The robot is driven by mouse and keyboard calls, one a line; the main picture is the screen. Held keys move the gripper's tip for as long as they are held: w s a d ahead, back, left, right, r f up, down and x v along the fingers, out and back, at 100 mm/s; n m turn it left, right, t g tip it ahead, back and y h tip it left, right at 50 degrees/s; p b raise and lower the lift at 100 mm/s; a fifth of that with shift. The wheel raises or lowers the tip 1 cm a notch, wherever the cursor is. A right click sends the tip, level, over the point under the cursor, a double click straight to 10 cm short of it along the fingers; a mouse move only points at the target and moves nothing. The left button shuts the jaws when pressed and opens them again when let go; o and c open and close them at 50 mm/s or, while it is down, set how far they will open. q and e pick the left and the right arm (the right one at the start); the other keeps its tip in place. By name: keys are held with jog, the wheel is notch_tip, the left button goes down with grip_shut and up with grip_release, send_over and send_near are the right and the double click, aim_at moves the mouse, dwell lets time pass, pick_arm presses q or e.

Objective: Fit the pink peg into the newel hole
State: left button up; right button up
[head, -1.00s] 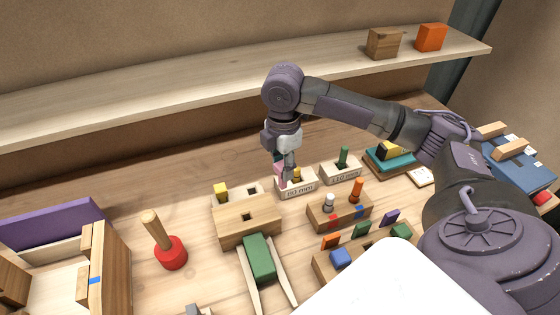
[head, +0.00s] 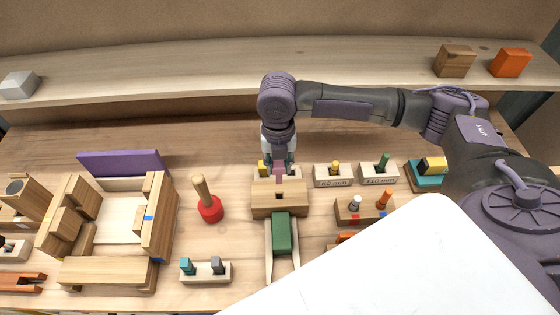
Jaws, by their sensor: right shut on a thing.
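My right gripper (head: 279,160) points down and is shut on the pink peg (head: 280,174). The peg hangs upright below the fingers, just behind a light wooden block (head: 263,209) with a dark square hole in its top, which I take for the newel. In the picture the peg shows above and behind this hole, apart from it. Its lower end overlaps the block's back edge, and I cannot tell its exact height. My left gripper is not in view.
A holder with a yellow peg (head: 262,167) stands behind the block, close to the gripper. Labelled holders (head: 333,182) (head: 378,180) stand to the right. A green piece (head: 281,232) lies in front between wooden rails. A red-headed mallet (head: 210,210) stands left. A shelf (head: 200,75) runs behind.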

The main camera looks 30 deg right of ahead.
aim_at(280, 183)
jog(key=shift+r+p, duration=0.1)
jog(key=shift+p, duration=0.25)
notch_tip(280, 183, down, 2)
jog(key=shift+s+b, duration=0.1)
jog(key=shift+b, duration=0.3)
pick_arm(q)
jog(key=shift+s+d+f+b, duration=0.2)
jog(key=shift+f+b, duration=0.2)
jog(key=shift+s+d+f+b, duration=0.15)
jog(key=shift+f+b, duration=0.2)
jog(key=shift+b, duration=0.05)
pick_arm(e)
jog(key=shift+f, duration=2)
pick_arm(q)
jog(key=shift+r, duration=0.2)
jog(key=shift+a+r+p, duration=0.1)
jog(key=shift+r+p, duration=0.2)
jog(key=shift+p, duration=0.2)
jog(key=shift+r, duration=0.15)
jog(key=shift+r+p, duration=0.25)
jog(key=shift+p, duration=0.2)
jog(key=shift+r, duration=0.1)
